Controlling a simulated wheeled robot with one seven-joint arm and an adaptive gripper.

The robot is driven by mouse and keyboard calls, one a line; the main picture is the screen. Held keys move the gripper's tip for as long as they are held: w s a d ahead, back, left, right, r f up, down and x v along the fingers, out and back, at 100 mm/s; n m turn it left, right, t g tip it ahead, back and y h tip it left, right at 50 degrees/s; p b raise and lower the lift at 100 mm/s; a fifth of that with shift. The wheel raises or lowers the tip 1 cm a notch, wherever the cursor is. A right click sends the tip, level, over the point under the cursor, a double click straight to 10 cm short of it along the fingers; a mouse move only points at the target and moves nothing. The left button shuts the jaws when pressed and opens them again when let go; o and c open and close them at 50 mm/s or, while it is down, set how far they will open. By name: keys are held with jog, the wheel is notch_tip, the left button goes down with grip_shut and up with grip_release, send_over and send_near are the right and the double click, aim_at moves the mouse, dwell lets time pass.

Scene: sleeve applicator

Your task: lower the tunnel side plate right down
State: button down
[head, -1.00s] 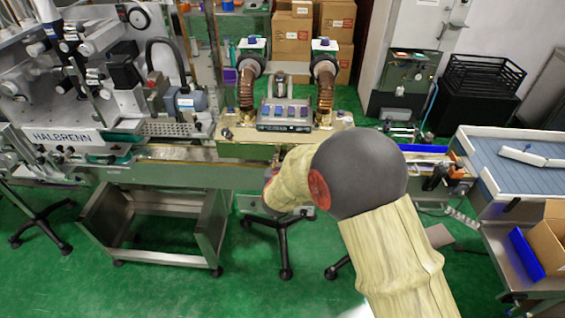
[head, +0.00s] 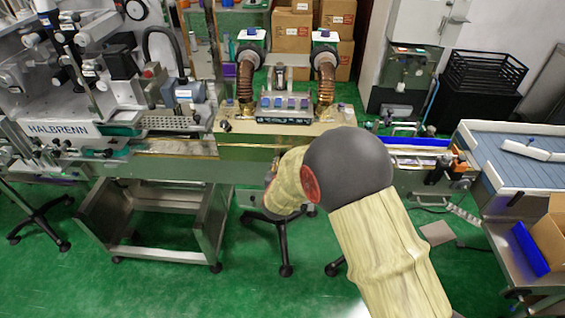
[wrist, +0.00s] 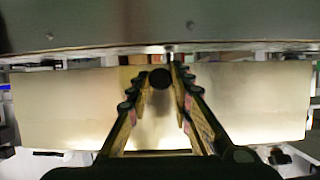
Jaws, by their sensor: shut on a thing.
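The tunnel side plate (wrist: 60,105) is a wide, pale cream panel that spans nearly the whole wrist view. A dark round knob (wrist: 160,79) stands out from its upper middle. My gripper (wrist: 159,71) is shut on this knob, one finger on each side. The plate's top edge lies just under a dark metal beam (wrist: 120,28). In the head view, the tunnel (head: 285,108) with its two brown ducts sits on the machine. My forearm and round elbow hide my gripper there, and I cannot clearly make out the plate.
The long conveyor frame (head: 150,165) runs across the head view below the tunnel. A blue-topped table (head: 520,160) stands at the right, with an open carton (head: 548,235) near it. Wheeled stand legs (head: 285,265) rest on the green floor under the machine.

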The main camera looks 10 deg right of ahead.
jog(key=shift+s+f, duration=0.15)
jog(key=shift+f, duration=0.15)
jog(key=c, duration=2)
grip_release()
jog(key=shift+c, duration=0.2)
jog(key=o, duration=0.5)
jog(key=shift+a+r, duration=0.1)
jog(key=shift+c, duration=0.2)
jog(key=v, duration=1.1)
jog(key=shift+s+r, duration=0.3)
jog(key=shift+a, duration=0.15)
